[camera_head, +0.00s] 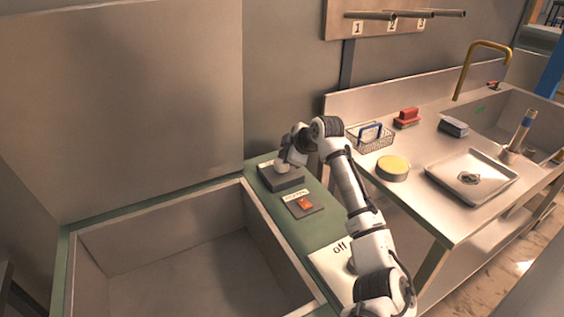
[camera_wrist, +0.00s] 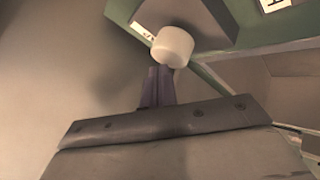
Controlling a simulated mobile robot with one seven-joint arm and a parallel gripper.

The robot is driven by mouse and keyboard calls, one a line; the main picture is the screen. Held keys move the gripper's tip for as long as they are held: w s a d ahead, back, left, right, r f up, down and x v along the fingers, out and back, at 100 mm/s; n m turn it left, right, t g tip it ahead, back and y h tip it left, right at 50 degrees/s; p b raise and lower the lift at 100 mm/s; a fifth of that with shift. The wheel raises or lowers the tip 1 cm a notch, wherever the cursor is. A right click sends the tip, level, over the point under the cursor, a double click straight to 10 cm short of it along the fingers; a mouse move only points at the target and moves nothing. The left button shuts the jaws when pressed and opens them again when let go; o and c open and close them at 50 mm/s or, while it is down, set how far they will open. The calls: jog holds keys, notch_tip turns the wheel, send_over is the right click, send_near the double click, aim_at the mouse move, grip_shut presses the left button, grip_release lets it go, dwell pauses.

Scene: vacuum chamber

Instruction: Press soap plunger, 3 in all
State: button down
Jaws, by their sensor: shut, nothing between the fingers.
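A dark grey block (camera_head: 281,181) sits at the back of the green-topped counter in the head view. A white rounded cap stands on it, which I take to be the soap plunger. In the wrist view the cap (camera_wrist: 173,46) is large and plain, with the grey block (camera_wrist: 205,18) behind it. My gripper (camera_head: 283,163) is over the block in the head view and largely covers the cap there. In the wrist view my gripper (camera_wrist: 160,72) shows narrow, dark, closed fingers with nothing between them, their tips beside the cap's lower edge. I cannot tell whether they touch it.
An orange-red switch (camera_head: 304,204) on a dark plate is just in front of the block. An open chamber (camera_head: 180,262) is to the left, its raised lid (camera_head: 120,110) behind. To the right, a bench holds a wire basket (camera_head: 370,141), a yellow-topped round tin (camera_head: 393,167) and a tray (camera_head: 471,180).

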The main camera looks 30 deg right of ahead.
jog(key=shift+f+b, duration=0.6)
jog(key=shift+f, duration=0.4)
dwell(1.0)
dwell(0.3)
jog(key=shift+r+p, duration=0.8)
jog(key=shift+r, duration=0.65)
jog(key=shift+r, duration=0.1)
jog(key=shift+r+p, duration=1.45)
jog(key=shift+r, duration=1)
jog(key=shift+f, duration=0.1)
